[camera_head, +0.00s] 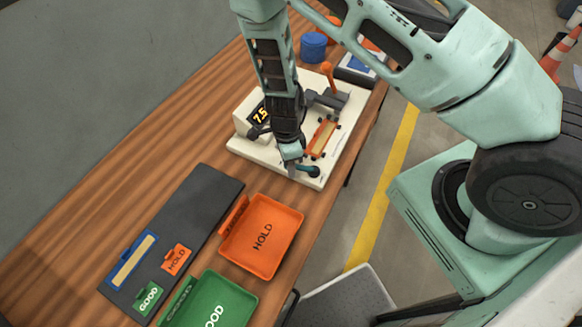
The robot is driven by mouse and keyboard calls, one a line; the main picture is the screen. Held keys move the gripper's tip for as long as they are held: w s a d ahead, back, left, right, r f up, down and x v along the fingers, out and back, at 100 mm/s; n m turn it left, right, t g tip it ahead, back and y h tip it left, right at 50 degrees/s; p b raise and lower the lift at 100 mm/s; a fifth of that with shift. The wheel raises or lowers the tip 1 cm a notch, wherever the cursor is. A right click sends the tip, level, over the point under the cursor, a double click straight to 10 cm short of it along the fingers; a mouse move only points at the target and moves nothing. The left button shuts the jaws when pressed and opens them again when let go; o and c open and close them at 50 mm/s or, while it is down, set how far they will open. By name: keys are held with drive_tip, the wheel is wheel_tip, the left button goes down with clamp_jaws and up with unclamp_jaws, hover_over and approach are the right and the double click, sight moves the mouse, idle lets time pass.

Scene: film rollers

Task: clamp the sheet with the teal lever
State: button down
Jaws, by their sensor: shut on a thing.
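The teal lever (313,171) shows its dark teal rounded end at the near edge of the cream machine base (262,157). My gripper (294,170) points down at this edge and is shut on the teal lever. The grip itself and the rest of the lever are largely hidden by the fingers. An orange frame with a pale strip (322,137) lies on the base, right of my gripper; I cannot tell if the strip is the sheet. A display (260,115) reading about 7.5 is partly hidden behind my arm.
An orange-handled lever (328,75) stands at the machine's far end, near a blue round container (313,47). An orange HOLD tray (282,265), a green GOOD tray (232,290) and a dark mat (200,192) with tags lie nearer. Bare wooden table (130,180) is at left.

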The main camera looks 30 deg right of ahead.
drive_tip(key=w+m, duration=0.1)
drive_tip(key=w+d+m, duration=0.1)
drive_tip(key=m, duration=0.1)
drive_tip(key=shift+r+y, duration=0.1)
drive_tip(key=shift+y, duration=0.2)
drive_tip(key=shift+w+d+m+t, duration=0.15)
drive_tip(key=shift+w+d+m, duration=0.15)
drive_tip(key=shift+m, duration=0.4)
drive_tip(key=shift+w+d+m+t, duration=0.15)
drive_tip(key=shift+d+m, duration=0.1)
drive_tip(key=shift+m, duration=0.45)
drive_tip(key=c, duration=1.2)
unclamp_jaws()
drive_tip(key=r, duration=0.5)
drive_tip(key=w+d+r, duration=0.1)
drive_tip(key=r, duration=0.5)
drive_tip(key=w+d+r, duration=0.1)
drive_tip(key=r, duration=0.5)
drive_tip(key=shift+w+d+b, duration=0.15)
drive_tip(key=shift+w+b, duration=0.1)
drive_tip(key=shift+b, duration=0.15)
